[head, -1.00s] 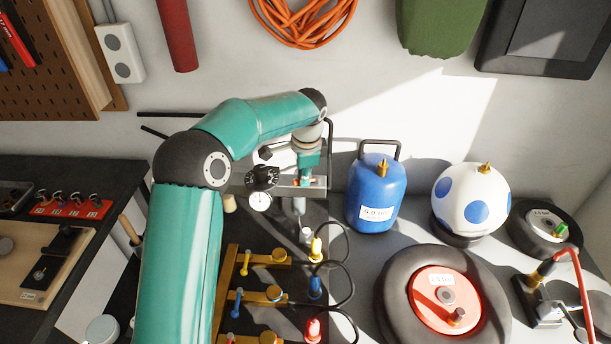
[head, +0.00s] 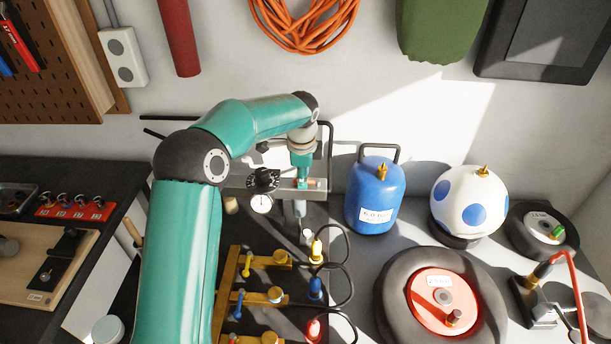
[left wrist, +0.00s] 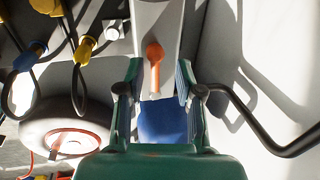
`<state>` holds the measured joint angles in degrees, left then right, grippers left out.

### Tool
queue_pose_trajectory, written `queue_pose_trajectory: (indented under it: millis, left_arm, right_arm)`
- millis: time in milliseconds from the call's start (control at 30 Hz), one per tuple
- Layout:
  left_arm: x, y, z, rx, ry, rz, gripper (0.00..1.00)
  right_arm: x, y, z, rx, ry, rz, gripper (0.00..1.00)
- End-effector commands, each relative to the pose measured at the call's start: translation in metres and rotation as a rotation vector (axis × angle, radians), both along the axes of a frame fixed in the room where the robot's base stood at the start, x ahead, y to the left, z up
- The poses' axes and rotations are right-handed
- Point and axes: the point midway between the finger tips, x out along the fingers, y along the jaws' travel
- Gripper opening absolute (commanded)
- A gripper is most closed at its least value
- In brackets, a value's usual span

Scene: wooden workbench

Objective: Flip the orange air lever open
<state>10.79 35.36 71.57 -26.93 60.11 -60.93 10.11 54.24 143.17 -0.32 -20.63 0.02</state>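The orange lever (left wrist: 154,62) shows in the left wrist view, lying along a grey metal bar. In the head view a small orange part of it (head: 312,183) shows beside my left gripper (head: 303,182), at the right end of the grey panel (head: 238,183). My left gripper (left wrist: 160,88) has its two green fingers spread apart, one on each side of the lever's lower end in the picture. I see no contact between fingers and lever. In the head view the fingertips are partly hidden. My right gripper is out of view.
A round gauge (head: 261,203) and a black dial (head: 263,180) sit on the panel. A blue tank (head: 376,195) stands just right, with a spotted ball (head: 470,203) and a tyre (head: 397,290) beyond. A black bent tube (left wrist: 262,130) passes close to the gripper.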

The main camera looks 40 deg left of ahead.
Motion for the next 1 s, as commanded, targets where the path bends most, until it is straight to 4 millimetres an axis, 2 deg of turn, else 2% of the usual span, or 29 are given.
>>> queue_pose_trajectory:
  millis: [200,367,800,1000]
  left_arm:
    - [-0.001,-0.002,0.000,-0.002,0.004,-0.001,0.36]
    - [-0.001,-0.003,0.011,-0.002,0.001,-0.001,0.36]
    - [-0.014,-0.011,0.091,-0.002,-0.001,0.000,0.36]
    - [-0.017,-0.013,0.112,0.000,0.001,-0.001,0.36]
  right_arm:
    - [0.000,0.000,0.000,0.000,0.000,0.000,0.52]
    - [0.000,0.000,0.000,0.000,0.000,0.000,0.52]
    - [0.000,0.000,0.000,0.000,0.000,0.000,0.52]
    - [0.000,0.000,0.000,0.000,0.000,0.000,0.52]
